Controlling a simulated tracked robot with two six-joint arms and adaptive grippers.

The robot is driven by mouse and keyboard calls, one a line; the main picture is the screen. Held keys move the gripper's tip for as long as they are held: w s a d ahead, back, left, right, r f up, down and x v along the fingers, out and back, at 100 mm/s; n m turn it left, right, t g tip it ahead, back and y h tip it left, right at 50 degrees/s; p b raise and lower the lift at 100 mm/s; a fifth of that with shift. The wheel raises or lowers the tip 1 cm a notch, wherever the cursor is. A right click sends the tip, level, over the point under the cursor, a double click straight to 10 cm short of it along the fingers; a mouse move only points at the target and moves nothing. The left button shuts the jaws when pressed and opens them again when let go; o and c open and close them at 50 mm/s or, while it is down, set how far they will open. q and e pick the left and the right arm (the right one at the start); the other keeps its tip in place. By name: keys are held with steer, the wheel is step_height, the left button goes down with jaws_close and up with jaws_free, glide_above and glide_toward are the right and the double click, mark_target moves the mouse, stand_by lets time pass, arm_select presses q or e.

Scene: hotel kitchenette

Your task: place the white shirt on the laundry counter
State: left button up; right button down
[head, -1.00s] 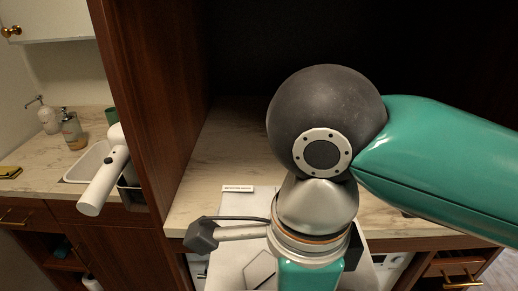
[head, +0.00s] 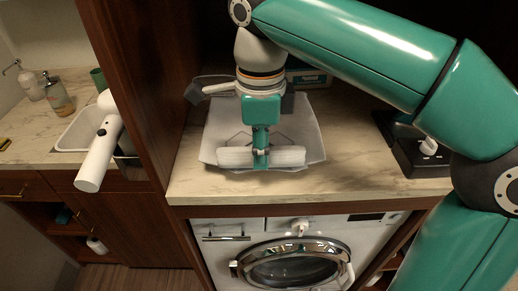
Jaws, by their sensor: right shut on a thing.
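The white shirt (head: 302,127) is a folded, flat piece with a rolled or bunched front edge, over the laundry counter (head: 310,184) above the washing machine. It appears to lie on the top or just above it; I cannot tell which. My right gripper (head: 260,160) points down and is shut on the shirt at the middle of its front edge. My wrist and arm hide part of the shirt's far side. My left gripper is not in view.
A washing machine (head: 296,263) stands under the counter. A dark device with a white knob (head: 428,147) is on the counter at right. A box (head: 308,78) lies behind the shirt. A wood panel (head: 135,75) and a white hair-dryer-like thing (head: 97,158) are at left.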

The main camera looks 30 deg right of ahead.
steer(key=shift+w+d, duration=0.35)
steer(key=shift+w, duration=0.45)
step_height(320, 180, down, 4)
steer(key=shift+r+b, duration=0.25)
steer(key=shift+b, duration=0.2)
steer(key=c, duration=0.8)
jaws_free()
steer(key=shift+s, duration=0.15)
steer(key=shift+c, duration=0.2)
steer(key=shift+r+p, duration=1.1)
steer(key=shift+r, duration=2.7)
steer(key=shift+s, duration=0.1)
